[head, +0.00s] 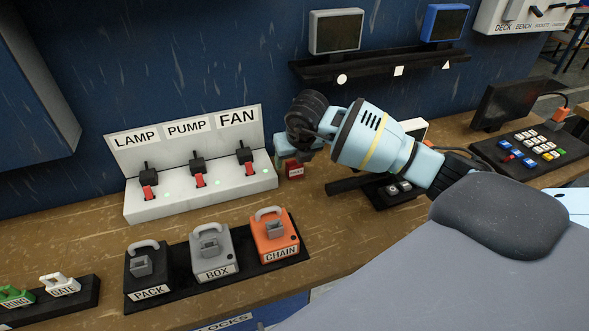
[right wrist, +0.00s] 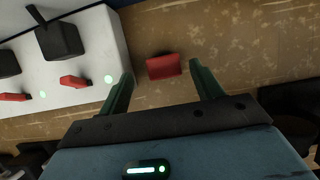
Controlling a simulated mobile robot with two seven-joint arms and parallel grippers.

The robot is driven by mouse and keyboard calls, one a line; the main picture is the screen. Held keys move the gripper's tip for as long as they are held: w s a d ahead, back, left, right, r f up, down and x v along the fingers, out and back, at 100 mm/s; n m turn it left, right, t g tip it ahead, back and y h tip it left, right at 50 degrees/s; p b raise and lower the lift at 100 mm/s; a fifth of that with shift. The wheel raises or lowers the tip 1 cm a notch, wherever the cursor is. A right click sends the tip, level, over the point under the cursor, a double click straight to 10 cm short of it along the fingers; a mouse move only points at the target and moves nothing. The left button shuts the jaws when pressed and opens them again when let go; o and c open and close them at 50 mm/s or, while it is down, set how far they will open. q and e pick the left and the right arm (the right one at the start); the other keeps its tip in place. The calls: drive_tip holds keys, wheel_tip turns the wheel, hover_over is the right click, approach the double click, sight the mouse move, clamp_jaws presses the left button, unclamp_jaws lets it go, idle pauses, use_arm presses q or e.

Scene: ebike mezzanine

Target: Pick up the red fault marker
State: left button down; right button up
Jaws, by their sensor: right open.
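The red fault marker (head: 294,170) stands on the wooden bench just right of the white switch panel, with a pale label on its front in the head view. In the right wrist view the red marker (right wrist: 164,66) lies between and slightly beyond the fingertips. My right gripper (right wrist: 163,78) is open, with one finger on each side of the marker and no visible contact. In the head view my right gripper (head: 300,150) is above the marker and partly hides it. My left gripper is not in view.
The switch panel (head: 150,208) labelled LAMP, PUMP and FAN stands close left of the marker. A black tray (head: 297,256) with PACK, BOX and CHAIN locks lies in front. A keypad (head: 560,158) and dark screen (head: 508,103) are at right. A shelf (head: 380,66) hangs behind.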

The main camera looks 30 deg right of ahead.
sight(295, 164)
drive_tip(key=x, duration=0.4)
drive_tip(key=shift+s+d+f, duration=0.15)
drive_tip(key=shift+d+f, duration=0.05)
drive_tip(key=c, duration=1.1)
drive_tip(key=shift+o, duration=0.2)
drive_tip(key=shift+r, duration=0.2)
